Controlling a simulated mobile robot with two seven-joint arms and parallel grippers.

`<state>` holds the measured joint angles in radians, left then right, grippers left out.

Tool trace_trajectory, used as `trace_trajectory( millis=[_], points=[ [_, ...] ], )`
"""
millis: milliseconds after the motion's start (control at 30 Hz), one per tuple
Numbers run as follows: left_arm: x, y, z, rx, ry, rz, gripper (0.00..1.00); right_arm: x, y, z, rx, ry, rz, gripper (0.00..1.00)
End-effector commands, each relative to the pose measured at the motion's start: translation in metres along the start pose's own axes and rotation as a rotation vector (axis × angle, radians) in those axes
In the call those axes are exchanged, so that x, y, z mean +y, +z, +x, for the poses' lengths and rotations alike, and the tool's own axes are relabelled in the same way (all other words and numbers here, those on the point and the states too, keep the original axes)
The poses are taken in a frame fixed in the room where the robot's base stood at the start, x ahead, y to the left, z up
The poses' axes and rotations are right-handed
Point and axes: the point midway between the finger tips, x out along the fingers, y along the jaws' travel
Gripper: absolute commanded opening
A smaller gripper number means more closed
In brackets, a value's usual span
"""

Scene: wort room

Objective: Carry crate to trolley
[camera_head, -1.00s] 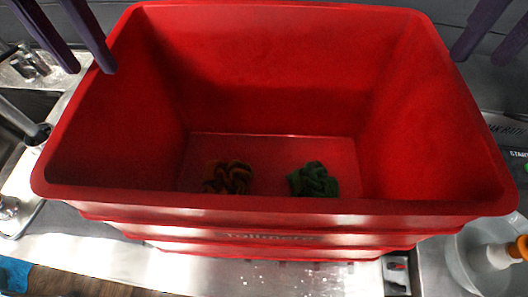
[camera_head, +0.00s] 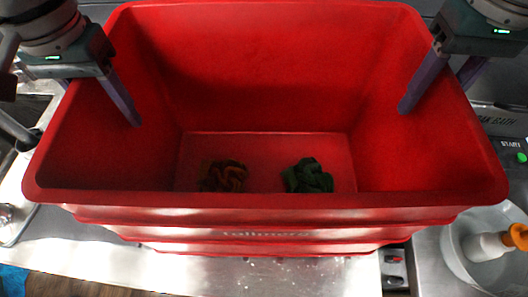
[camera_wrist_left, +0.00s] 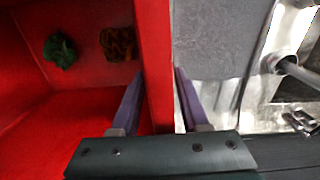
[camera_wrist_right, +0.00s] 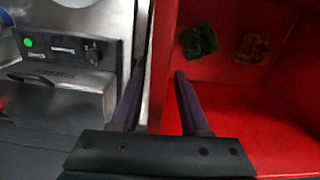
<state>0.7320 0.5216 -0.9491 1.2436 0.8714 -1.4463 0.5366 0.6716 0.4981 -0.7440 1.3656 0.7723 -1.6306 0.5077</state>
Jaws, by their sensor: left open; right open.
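The red crate (camera_head: 270,212) stands on a metal counter in the head view, with a brown-orange cloth (camera_head: 222,176) and a dark green cloth (camera_head: 307,176) on its floor. My left gripper (camera_head: 100,100) is open at the crate's left wall; in the left wrist view its fingers (camera_wrist_left: 155,95) straddle the wall's rim (camera_wrist_left: 153,60), one inside and one outside. My right gripper (camera_head: 435,85) is open at the right wall; in the right wrist view its fingers (camera_wrist_right: 157,90) straddle that rim (camera_wrist_right: 160,65). The trolley is not seen.
A sink with a tap (camera_wrist_left: 300,122) lies left of the crate. To its right are a metal box unit with a green start button (camera_head: 521,157) and a round basin (camera_head: 462,262) holding a white and orange bottle (camera_head: 492,246). Front counter space (camera_head: 200,270) is mostly clear.

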Motion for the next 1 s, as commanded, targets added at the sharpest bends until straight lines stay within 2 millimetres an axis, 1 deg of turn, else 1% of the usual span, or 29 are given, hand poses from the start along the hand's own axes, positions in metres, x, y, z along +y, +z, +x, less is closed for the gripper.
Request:
trace_trajectory(
  millis=[267,667,1000],
  points=[
    [-0.0001,0.0001,0.0012,0.000,0.000,0.000,0.45,-0.0001,0.0000,0.0010,0.000,0.000,0.000,0.45],
    [-0.0003,0.0000,0.0009,0.000,-0.001,0.000,0.00,0.0000,-0.0001,0.0007,0.000,0.000,0.000,0.00],
    [-0.0003,0.0000,0.0008,0.000,-0.001,0.000,0.00,0.0000,-0.0001,0.0006,0.000,0.000,0.000,0.00]
  ],
)
